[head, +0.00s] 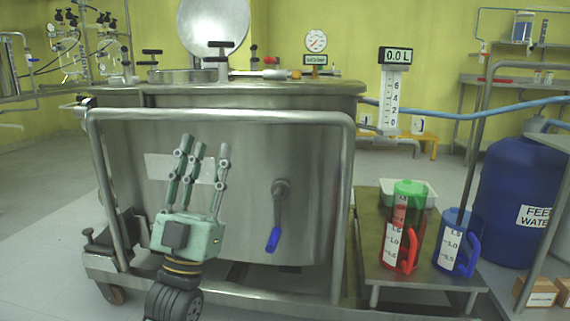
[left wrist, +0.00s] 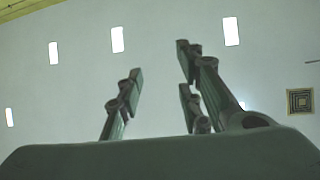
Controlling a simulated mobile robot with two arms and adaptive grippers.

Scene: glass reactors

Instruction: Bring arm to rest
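My left gripper (head: 202,160) stands upright in front of the steel reactor vessel (head: 240,220), fingers pointing up. Its fingers are spread apart with nothing between them. In the left wrist view the fingers of the left gripper (left wrist: 158,85) are also apart, against a pale ceiling with bright lights. My right gripper is in neither view.
The vessel sits on a wheeled frame with a metal rail (head: 220,117) and a blue-handled valve (head: 273,238). To the right, a red jug (head: 392,250) and a blue jug (head: 450,250) stand on a low platform. A blue drum (head: 510,190) stands beyond.

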